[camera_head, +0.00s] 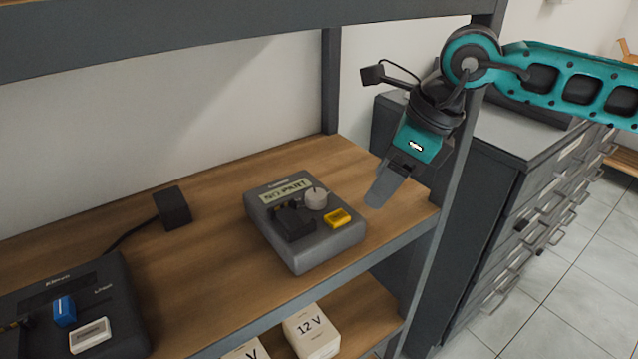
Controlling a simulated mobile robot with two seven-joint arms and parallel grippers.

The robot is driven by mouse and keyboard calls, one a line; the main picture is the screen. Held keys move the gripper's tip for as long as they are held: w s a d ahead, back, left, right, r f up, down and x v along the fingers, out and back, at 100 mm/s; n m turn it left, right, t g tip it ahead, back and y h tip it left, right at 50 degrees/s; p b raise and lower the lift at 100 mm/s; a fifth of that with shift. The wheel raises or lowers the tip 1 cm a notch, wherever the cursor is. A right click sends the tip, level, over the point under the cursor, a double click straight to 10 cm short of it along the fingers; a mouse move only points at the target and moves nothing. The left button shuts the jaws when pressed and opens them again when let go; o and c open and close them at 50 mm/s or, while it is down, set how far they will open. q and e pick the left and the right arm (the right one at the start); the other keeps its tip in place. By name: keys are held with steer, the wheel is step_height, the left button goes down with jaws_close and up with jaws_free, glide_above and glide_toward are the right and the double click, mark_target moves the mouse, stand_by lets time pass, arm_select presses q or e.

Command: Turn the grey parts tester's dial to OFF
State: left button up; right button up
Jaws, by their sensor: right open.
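The grey parts tester (306,226) sits on the wooden shelf. Its display (286,190) reads "NO PART". Its round light-grey dial (315,198) is at the upper right of its top face; the marks around it are too small to read. A black socket block (292,222) and a yellow part (338,218) are also on its top. My right gripper (379,191) is open and empty, to the right of the tester and above the shelf's right end, apart from the dial. My left gripper is not in view.
A black charger (120,306) with a blue piece and a white label stands at the lower left. A black adapter (173,207) with a cable lies behind it. Shelf posts (331,80) and a drawer cabinet (500,150) bound the right. "12 V" boxes (311,332) stand below.

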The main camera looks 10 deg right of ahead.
steer(key=p, duration=0.1)
glide_above(317, 193)
steer(key=s+d, duration=0.2)
steer(key=shift+w+a, duration=0.15)
steer(key=shift+w, duration=0.1)
steer(key=x, duration=0.3)
steer(key=shift+w+f, duration=0.1)
steer(key=shift+f, duration=0.3)
steer(key=shift+w+a+f, duration=0.1)
steer(key=shift+a+f, duration=0.1)
steer(key=shift+f, duration=0.35)
steer(key=c, duration=1)
steer(key=shift+c, duration=0.2)
